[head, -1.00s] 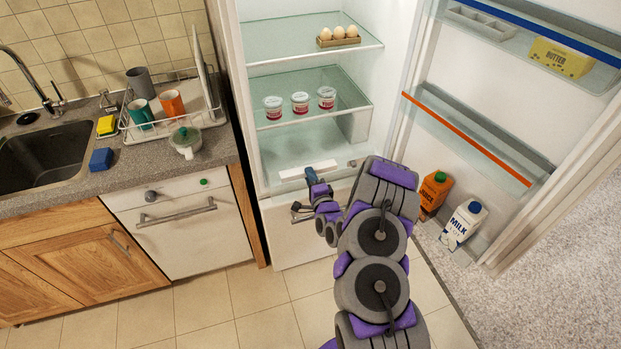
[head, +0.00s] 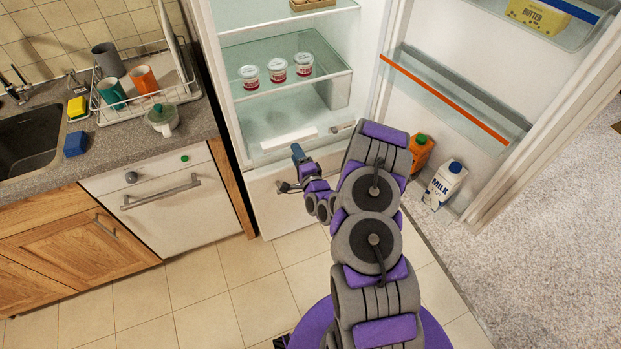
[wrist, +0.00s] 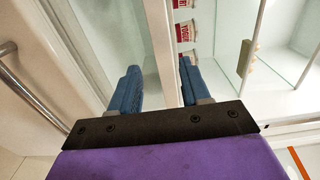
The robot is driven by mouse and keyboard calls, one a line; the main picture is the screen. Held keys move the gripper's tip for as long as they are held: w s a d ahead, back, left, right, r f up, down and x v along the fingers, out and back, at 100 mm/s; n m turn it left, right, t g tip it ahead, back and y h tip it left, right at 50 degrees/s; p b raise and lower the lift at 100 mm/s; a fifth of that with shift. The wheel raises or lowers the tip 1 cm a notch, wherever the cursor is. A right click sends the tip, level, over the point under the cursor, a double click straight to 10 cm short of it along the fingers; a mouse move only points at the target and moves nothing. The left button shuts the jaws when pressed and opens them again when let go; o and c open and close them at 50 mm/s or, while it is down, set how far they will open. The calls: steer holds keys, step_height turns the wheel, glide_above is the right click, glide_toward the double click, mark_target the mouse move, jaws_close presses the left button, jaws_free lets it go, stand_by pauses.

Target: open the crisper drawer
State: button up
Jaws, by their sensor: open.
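The open fridge (head: 243,120) stands in the middle of the head view. Below its glass shelf is a clear lower compartment with a pale strip (head: 289,139) at its front, perhaps the crisper drawer's handle; I cannot tell the drawer's exact outline. A white front panel (head: 272,212) is below. My gripper (head: 297,152) is just in front of this low part, close to the strip. In the wrist view, its two blue fingers (wrist: 160,88) are apart, with a white edge beyond the gap. I see nothing held and cannot tell any contact. My arm hides the compartment's right part.
The open fridge door (head: 450,105) is on the right, with a juice carton (head: 421,152) and a milk carton (head: 443,184) low on it. Yogurt cups (head: 277,68) stand on the glass shelf. The dishwasher (head: 160,215) is left of the fridge. Floor in front is clear.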

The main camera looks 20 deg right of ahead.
steer(key=s+p, duration=0.2)
steer(key=s, duration=1.1)
steer(key=shift+f, duration=0.1)
steer(key=w+a+r+n+g+y, duration=0.2)
steer(key=w+a+n+g+y, duration=0.15)
steer(key=n+g, duration=0.45)
steer(key=s+d+r+n+g+h, duration=0.2)
steer(key=s+r+n+g+h, duration=0.35)
steer(key=s+r, duration=0.75)
steer(key=s+a+r+n+g, duration=0.1)
steer(key=s+a+r+g, duration=0.1)
steer(key=s+r, duration=0.3)
steer(key=s+a+r+n+g+y, duration=0.1)
steer(key=s+r, duration=0.4)
steer(key=s, duration=0.6)
steer(key=s+a+r+n+g+y, duration=0.1)
steer(key=s+a+r+n+g, duration=0.1)
steer(key=s, duration=0.6)
steer(key=a+r+g, duration=0.1)
steer(key=a+r, duration=0.1)
steer(key=a, duration=0.1)
steer(key=shift+a+r, duration=0.2)
steer(key=shift+r, duration=0.2)
